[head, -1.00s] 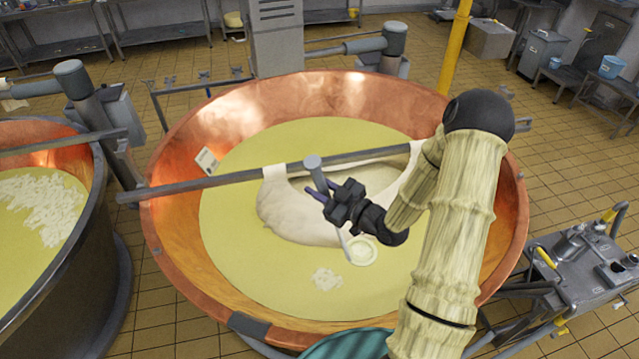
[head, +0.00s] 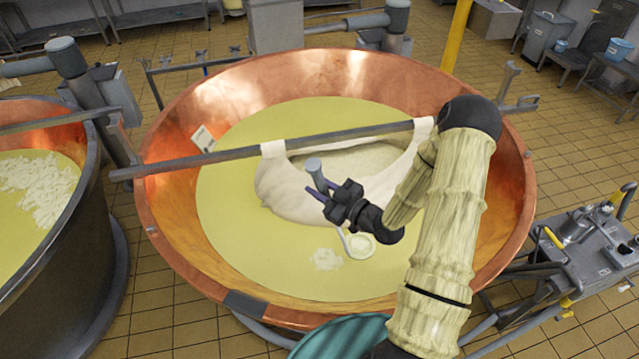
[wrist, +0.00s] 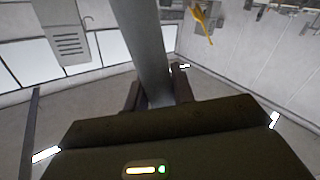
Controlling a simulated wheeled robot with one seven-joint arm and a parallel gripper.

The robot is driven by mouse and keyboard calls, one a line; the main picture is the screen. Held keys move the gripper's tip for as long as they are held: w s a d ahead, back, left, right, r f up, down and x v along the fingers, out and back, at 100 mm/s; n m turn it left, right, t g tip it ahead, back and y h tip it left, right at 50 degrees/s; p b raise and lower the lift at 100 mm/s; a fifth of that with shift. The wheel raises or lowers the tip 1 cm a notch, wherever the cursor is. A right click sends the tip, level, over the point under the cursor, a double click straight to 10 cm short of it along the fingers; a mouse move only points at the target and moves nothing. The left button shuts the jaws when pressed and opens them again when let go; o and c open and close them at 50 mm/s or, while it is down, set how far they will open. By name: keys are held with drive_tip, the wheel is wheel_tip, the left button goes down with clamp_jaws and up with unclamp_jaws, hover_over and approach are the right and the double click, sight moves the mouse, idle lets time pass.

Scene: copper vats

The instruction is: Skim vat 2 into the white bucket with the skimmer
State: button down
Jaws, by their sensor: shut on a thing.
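The large copper vat (head: 180,240) in the middle holds yellow-green liquid (head: 225,215). A small patch of white curd (head: 326,259) floats near its front side. My gripper (head: 322,194) is shut on the grey handle of the skimmer (head: 315,172), over the vat. The skimmer's pale round head (head: 360,245) hangs low, just right of the curd patch; I cannot tell whether it touches the liquid. The wrist view shows the handle (wrist: 145,45) between the fingers. I cannot make out the white bucket. A number on the vat is not readable.
A grey bar (head: 220,157) crosses the vat behind my gripper, with a pale cloth (head: 275,185) hung from it into the liquid. A second vat (head: 75,230) with curd stands left. A wheeled metal machine (head: 590,255) stands right. Tiled floor (head: 540,130) is open behind it.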

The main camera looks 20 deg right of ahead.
wheel_tip(320, 180, down, 11)
drive_tip(key=a+b, duration=0.3)
drive_tip(key=b, duration=0.3)
drive_tip(key=w+a+p, duration=0.2)
drive_tip(key=w+a, duration=0.1)
drive_tip(key=a, duration=0.6)
drive_tip(key=w+a+p, duration=0.2)
drive_tip(key=w+a, duration=0.2)
drive_tip(key=a, duration=0.6)
drive_tip(key=s+d+b, duration=0.1)
drive_tip(key=s+d, duration=0.2)
drive_tip(key=d, duration=0.5)
drive_tip(key=s+d+b, duration=0.2)
drive_tip(key=s+d, duration=0.1)
drive_tip(key=d, duration=0.5)
wheel_tip(320, 180, up, 36)
drive_tip(key=p, duration=1.8)
drive_tip(key=shift+a+r, duration=0.2)
drive_tip(key=shift+r, duration=0.05)
